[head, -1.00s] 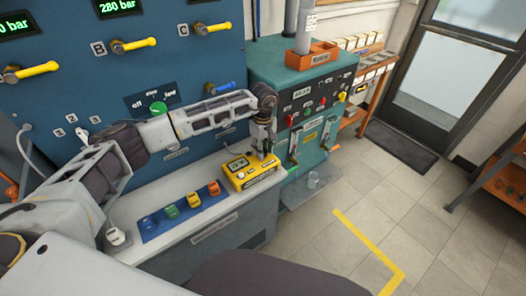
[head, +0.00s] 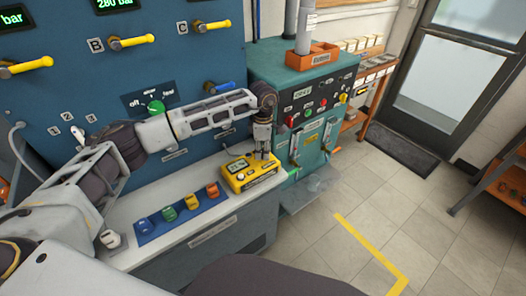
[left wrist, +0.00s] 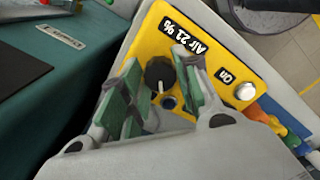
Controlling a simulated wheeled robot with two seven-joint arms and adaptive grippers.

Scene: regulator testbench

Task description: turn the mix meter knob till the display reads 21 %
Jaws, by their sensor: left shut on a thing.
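The yellow mix meter (head: 250,181) sits on the grey bench ledge, its small display (head: 238,166) too small to read in the head view. The round black mix meter knob (left wrist: 160,73), with a pale pointer line, stands between my left gripper's green finger pads (left wrist: 157,88). My left gripper (head: 262,157) is shut on the knob, at the meter's right end. My right gripper is not in view.
A blue strip with several coloured blocks (head: 180,213) lies left of the meter. The blue panel (head: 60,90) with yellow-handled valves rises behind my arm. A teal cabinet (head: 280,88) with levers stands to the right. The tiled floor is open in front.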

